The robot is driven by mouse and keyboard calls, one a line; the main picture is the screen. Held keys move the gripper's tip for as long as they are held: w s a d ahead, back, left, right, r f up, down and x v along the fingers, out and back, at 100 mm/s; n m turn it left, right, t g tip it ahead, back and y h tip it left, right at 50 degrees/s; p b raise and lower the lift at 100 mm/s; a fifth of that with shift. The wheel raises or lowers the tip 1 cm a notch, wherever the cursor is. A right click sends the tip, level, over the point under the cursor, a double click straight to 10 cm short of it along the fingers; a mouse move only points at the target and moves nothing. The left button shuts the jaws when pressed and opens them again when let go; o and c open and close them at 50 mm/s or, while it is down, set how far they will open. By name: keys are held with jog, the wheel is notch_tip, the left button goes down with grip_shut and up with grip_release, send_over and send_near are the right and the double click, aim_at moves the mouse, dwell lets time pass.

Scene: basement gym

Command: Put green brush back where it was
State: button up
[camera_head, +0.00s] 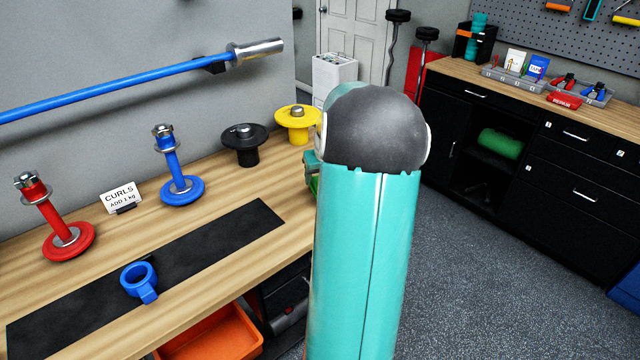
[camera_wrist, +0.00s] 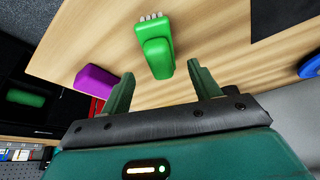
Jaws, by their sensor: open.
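The green brush (camera_wrist: 155,50) lies on the wooden bench top in the wrist view, its pale bristle tufts at the end farther from me. My gripper (camera_wrist: 160,71) is open, with its two green fingers apart. The brush's near end shows between and just beyond the fingertips, and nothing is held. I cannot tell the exact height gap. In the head view my teal arm hides most of this spot; only a sliver of green shows at its left edge.
A purple block (camera_wrist: 97,78) lies left of the brush near the bench edge. In the head view the bench holds a black mat (camera_head: 215,240), a blue collar (camera_head: 138,281), red (camera_head: 66,238) and blue (camera_head: 181,188) weight posts, and black (camera_head: 245,145) and yellow (camera_head: 297,122) weights.

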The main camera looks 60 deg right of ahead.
jog(key=v, duration=0.6)
jog(key=w+a+r+n, duration=0.1)
jog(key=w+a+r, duration=0.15)
jog(key=a, duration=0.65)
jog(key=w+a+r+n, duration=0.1)
jog(key=a+r+n, duration=0.15)
jog(key=a, duration=0.65)
jog(key=w+a+r+n, duration=0.1)
jog(key=w+a+r, duration=0.15)
jog(key=a, duration=0.75)
jog(key=s+a+n+t+y, duration=0.1)
jog(key=s+a, duration=0.5)
jog(key=a, duration=0.4)
jog(key=s+a+n+t+y, duration=0.1)
jog(key=s+a, duration=0.4)
jog(key=a, duration=0.6)
jog(key=shift+s+f+n+y, duration=0.2)
jog(key=shift+s+n+y, duration=0.2)
jog(key=shift+n, duration=0.25)
